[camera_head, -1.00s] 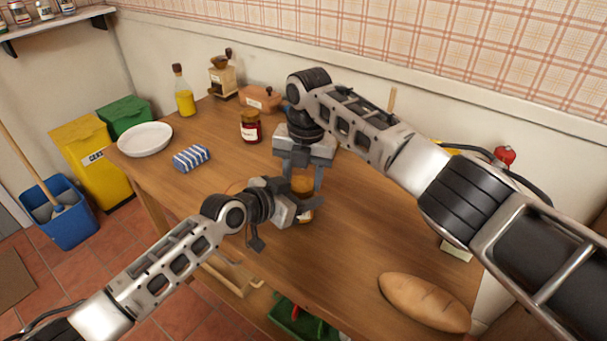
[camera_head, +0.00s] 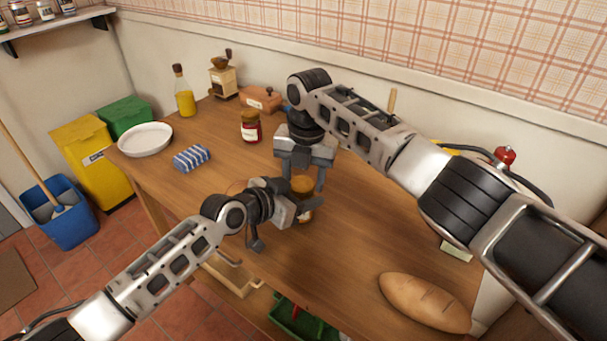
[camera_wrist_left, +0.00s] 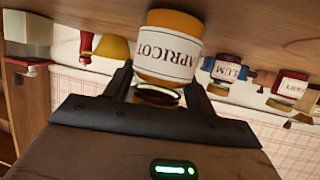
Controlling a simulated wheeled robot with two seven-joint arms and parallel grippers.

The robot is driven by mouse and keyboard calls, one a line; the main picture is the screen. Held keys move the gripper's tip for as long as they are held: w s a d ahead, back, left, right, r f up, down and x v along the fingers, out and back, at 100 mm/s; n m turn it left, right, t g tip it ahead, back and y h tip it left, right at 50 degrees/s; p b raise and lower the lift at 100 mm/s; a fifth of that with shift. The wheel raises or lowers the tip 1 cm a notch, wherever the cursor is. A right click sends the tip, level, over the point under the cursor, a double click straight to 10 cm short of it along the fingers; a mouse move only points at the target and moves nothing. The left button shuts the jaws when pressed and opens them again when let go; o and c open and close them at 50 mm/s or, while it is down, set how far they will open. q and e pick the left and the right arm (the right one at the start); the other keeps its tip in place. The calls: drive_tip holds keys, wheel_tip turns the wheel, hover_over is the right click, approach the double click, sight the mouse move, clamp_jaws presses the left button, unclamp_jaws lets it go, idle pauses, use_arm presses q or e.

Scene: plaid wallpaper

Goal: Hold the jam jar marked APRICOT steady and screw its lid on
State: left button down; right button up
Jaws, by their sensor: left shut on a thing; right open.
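The apricot jar (camera_head: 306,214) stands on the table in the head view, mostly hidden by my grippers. In the left wrist view the jar (camera_wrist_left: 168,45) appears upside down, orange with a white APRICOT label. My left gripper (camera_wrist_left: 160,88) is shut on the jar, one finger on each side. It also shows in the head view (camera_head: 300,208). A gold-coloured lid (camera_head: 302,184) sits at the jar's top; I cannot tell how firmly it is seated. My right gripper (camera_head: 303,178) is open above, its fingers pointing down on either side of the lid.
A red jar (camera_head: 251,130), striped cloth (camera_head: 191,158), white plate (camera_head: 145,139) and oil bottle (camera_head: 184,95) stand farther left. A loaf (camera_head: 424,302) lies near the right edge. A PLUM jar (camera_wrist_left: 228,69) shows in the wrist view. The table's middle right is clear.

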drive_tip(key=r+m, duration=0.1)
drive_tip(key=r, duration=0.1)
drive_tip(key=r+m, duration=0.1)
drive_tip(key=r, duration=0.2)
drive_tip(key=r+m, duration=0.2)
drive_tip(key=r, duration=0.1)
drive_tip(key=shift+s+a+r, duration=0.1)
drive_tip(key=shift+s+r, duration=0.1)
drive_tip(key=shift+s, duration=0.05)
drive_tip(key=shift+a+f, duration=0.1)
drive_tip(key=shift+f, duration=3.9)
drive_tip(key=c, duration=1)
drive_tip(key=o, duration=1.1)
drive_tip(key=shift+r, duration=2.3)
drive_tip(key=shift+c, duration=0.4)
